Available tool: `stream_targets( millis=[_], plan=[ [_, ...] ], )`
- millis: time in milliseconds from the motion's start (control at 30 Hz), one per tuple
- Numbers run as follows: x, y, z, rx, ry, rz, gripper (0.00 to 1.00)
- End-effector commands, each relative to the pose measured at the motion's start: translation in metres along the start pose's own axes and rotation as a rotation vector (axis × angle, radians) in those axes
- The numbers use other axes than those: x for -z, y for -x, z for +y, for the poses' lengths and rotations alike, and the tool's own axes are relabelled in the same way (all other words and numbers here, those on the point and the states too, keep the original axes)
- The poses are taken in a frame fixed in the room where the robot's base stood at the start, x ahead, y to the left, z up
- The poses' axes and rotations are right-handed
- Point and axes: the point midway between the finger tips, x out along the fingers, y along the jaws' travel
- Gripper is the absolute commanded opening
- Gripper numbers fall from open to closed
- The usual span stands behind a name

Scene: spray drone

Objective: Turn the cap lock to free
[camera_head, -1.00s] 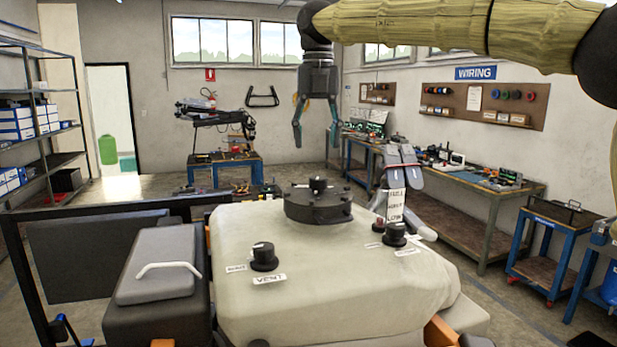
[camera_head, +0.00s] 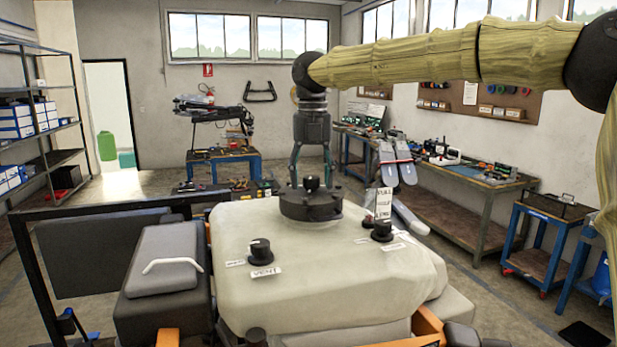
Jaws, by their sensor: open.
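A round black tank cap (camera_head: 311,206) sits on top of the cream spray tank (camera_head: 330,270). A small black knob (camera_head: 312,184) stands at the cap's centre. My gripper (camera_head: 311,180) points straight down over the cap. Its two fingers are apart, one at each side of the small knob; I cannot tell whether they touch it. A black dial (camera_head: 382,230) with small labels sits right of the cap. Another black dial (camera_head: 260,251) sits at the front left, beside a label reading VENT (camera_head: 265,272). The lock's setting is not readable.
A tall white tag (camera_head: 383,203) with print stands behind the right dial, close to the cap. A black box with a white handle (camera_head: 171,264) is left of the tank. Workbenches (camera_head: 450,190) line the right wall.

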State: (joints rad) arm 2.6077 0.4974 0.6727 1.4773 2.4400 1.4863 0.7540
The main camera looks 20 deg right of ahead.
Motion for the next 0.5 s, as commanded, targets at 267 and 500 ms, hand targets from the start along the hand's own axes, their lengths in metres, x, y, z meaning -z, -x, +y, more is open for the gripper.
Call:
stream_targets(
  millis=[267, 500],
  plan=[
    [-0.019, -0.008, 0.004, 0.004, -0.001, 0.011, 0.11],
    [-0.024, -0.013, 0.004, 0.005, -0.002, 0.016, 0.1]
  ],
)
